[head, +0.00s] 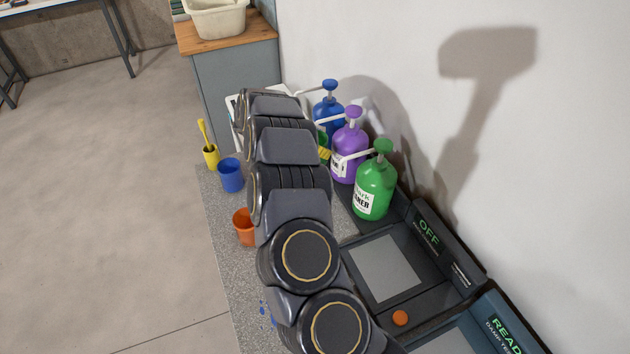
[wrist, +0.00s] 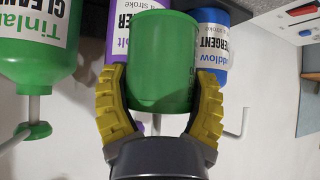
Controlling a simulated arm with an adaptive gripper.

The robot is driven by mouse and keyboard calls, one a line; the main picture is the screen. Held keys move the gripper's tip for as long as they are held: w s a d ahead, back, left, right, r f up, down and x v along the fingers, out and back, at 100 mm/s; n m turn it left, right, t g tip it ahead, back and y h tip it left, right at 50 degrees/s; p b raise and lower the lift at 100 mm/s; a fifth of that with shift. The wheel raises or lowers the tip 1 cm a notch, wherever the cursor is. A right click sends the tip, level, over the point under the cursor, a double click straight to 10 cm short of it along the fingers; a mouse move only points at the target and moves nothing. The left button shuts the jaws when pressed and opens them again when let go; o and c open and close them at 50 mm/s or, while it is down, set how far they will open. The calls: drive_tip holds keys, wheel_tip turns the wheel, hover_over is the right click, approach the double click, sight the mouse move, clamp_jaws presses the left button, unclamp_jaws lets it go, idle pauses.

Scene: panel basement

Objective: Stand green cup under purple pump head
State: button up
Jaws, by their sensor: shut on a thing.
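The green cup (wrist: 160,62) is held between the yellow fingers of my gripper (wrist: 160,100) in the wrist view, which shows the scene upside down. In the head view only a sliver of the cup (head: 322,139) and one yellow finger show past my arm. The purple pump bottle (head: 349,160), with its purple pump head (head: 353,111), stands against the wall between a blue and a green bottle. In the wrist view the cup covers much of the purple bottle (wrist: 121,42). I cannot tell whether the cup touches the counter or is directly under the spout.
The green bottle (head: 375,188) and blue bottle (head: 327,110) flank the purple one closely. Orange (head: 243,226), blue (head: 230,175) and yellow (head: 211,157) cups stand along the counter's left edge. A dark device marked OFF (head: 428,236) is nearer. My arm hides the counter's middle.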

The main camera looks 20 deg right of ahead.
wheel_tip(320, 180, down, 10)
drive_tip(key=shift+r, duration=0.25)
drive_tip(key=shift+f, duration=0.1)
drive_tip(key=o, duration=1.2)
drive_tip(key=shift+c, duration=0.2)
